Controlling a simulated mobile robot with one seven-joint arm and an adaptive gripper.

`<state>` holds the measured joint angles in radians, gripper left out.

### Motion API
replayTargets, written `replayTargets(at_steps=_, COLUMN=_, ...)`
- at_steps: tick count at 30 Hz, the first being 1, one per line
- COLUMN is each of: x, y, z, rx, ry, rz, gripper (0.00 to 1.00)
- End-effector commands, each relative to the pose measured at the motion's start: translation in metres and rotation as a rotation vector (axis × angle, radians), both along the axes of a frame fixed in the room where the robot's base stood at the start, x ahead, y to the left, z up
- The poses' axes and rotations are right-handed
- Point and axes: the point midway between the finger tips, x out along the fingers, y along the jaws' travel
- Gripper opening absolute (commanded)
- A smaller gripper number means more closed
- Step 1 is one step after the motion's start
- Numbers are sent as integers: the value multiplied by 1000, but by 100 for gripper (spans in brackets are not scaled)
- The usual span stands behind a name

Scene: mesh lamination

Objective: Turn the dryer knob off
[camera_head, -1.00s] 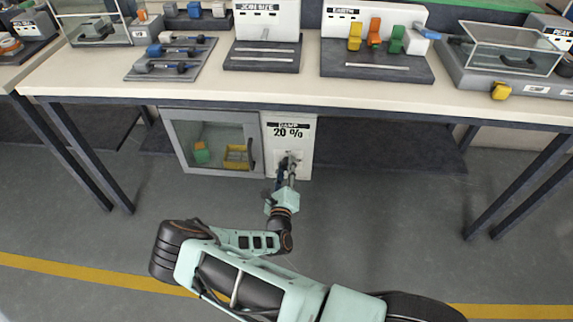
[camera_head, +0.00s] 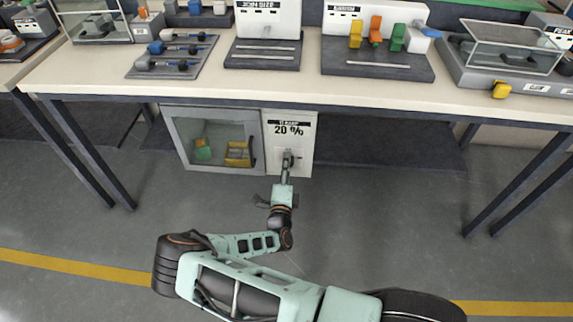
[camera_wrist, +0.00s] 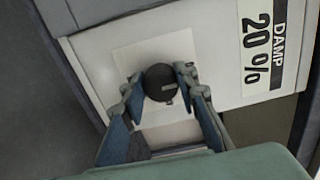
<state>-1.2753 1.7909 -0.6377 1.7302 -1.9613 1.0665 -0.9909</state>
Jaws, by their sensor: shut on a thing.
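The dryer is a white-fronted cabinet under the bench, with a glass-doored chamber (camera_head: 215,160) on its left and a white panel (camera_head: 303,165) marked "20 %" on its right. The dryer knob (camera_wrist: 160,82) is a dark round dial on a pale square plate in the wrist view. My gripper (camera_wrist: 160,90) has a blue-padded finger on each side of the knob and is shut on it. In the head view my gripper (camera_head: 288,160) is at the panel and hides most of the knob. A small light mark shows near the knob's lower right edge in the wrist view.
The bench top (camera_head: 190,92) runs above the dryer and carries several fixtures, including a tool tray (camera_head: 172,58) and a rack of coloured pieces (camera_head: 375,60). Bench legs (camera_head: 75,150) stand at both sides. Open floor (camera_head: 380,220) lies right of my arm.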

Motion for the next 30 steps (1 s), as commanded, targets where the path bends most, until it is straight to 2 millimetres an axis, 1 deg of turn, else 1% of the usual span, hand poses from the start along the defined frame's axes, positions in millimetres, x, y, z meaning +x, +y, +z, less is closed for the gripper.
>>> replayTargets(at_steps=6, x=1, y=-1, z=0, rx=-30, ry=0, rz=-2, gripper=4)
replayTargets(at_steps=17, x=1, y=-1, z=1, rx=-33, ry=0, rz=-2, gripper=4)
replayTargets(at_steps=18, x=1, y=-1, z=1, rx=-32, ry=0, rz=-2, gripper=31)
replayTargets(at_steps=22, x=1, y=-1, z=1, rx=-32, ry=0, rz=-1, gripper=46)
replayTargets(at_steps=30, x=0, y=0, z=1, rx=-30, ry=0, rz=-1, gripper=46)
